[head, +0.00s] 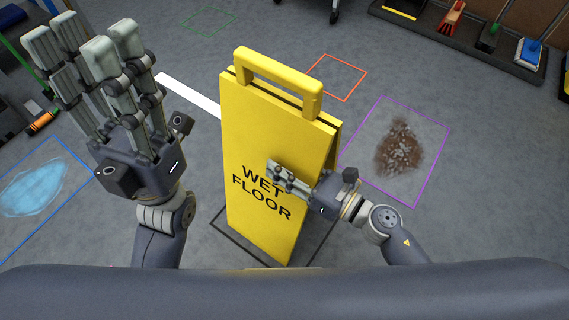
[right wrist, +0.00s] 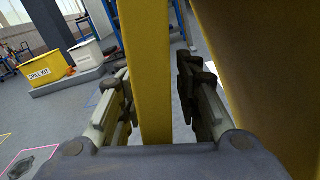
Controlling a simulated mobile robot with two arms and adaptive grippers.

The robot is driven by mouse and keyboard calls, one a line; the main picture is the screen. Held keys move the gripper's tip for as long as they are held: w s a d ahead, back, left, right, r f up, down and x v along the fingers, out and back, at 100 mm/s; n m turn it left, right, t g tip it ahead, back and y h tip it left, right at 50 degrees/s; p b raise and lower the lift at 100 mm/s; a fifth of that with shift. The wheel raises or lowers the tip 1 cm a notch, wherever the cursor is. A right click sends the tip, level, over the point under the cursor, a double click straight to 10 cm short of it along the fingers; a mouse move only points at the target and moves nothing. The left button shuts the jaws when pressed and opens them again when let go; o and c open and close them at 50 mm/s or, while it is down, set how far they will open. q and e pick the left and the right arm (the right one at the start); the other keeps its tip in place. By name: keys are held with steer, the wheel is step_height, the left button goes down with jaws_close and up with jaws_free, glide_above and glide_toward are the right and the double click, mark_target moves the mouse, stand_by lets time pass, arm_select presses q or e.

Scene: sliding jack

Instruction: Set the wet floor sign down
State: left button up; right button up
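The yellow wet floor sign (head: 262,160) stands upright in the middle of the head view, its two panels close together under a top handle. Its foot is over a black outlined square (head: 225,245) on the floor; the body in front partly hides this, so I cannot tell whether it touches. My right gripper (head: 288,178) is at the sign's right edge. In the right wrist view, the edge of one yellow panel (right wrist: 152,85) lies between its fingers, with narrow gaps showing. My left gripper (head: 90,50) is raised, open and empty, left of the sign.
A purple outline (head: 432,165) with a brown stain (head: 398,150) lies right, a blue outline with a puddle (head: 38,185) left. An orange outline (head: 352,98) and white strip (head: 190,95) lie behind. A cleaning tool rack (head: 465,45) stands back right. A spill kit bin (right wrist: 45,70) shows in the wrist view.

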steer(key=v, duration=1.2)
